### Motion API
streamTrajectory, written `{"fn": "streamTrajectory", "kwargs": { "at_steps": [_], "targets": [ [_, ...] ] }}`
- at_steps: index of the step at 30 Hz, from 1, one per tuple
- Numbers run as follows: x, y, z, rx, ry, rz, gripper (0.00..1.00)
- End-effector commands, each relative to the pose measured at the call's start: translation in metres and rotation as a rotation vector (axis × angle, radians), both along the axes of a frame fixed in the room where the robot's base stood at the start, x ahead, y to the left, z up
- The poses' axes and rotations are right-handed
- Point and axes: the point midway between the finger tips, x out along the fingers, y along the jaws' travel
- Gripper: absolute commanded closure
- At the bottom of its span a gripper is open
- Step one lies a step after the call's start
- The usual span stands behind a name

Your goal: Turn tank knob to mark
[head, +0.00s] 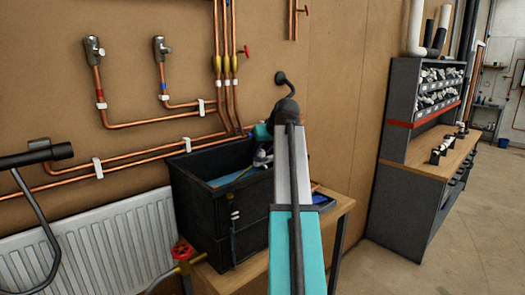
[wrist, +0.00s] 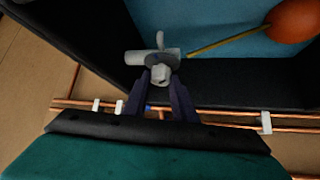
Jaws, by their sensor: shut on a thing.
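The tank (head: 190,205) is an open black box on the wooden bench, holding blue water. In the wrist view its dark wall (wrist: 225,82) shows, with an orange float ball (wrist: 293,20) on a yellow rod (wrist: 215,42). A pale grey valve with a knob (wrist: 160,74) sits at the tank wall. My gripper (wrist: 159,88) has its two dark fingers on either side of the knob, shut on it. In the head view my gripper (head: 262,157) is over the tank's back right, small and partly hidden by my arm. I cannot make out a mark.
Copper pipes (head: 150,104) with valves run along the wall behind the tank. A white radiator (head: 105,245) and a red-handled valve (head: 182,252) stand at the front left. A grey workbench with shelves (head: 420,160) is at the right, with open floor before it.

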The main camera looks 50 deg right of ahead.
Motion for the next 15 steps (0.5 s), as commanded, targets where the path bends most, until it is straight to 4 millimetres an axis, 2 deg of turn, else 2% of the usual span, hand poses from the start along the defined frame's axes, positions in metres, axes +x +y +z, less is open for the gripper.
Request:
{"fn": "streamTrajectory", "kwargs": {
  "at_steps": [15],
  "targets": [
    [-0.0001, -0.0084, -0.0017, 0.001, 0.0, 0.304, 0.98]
  ]
}}
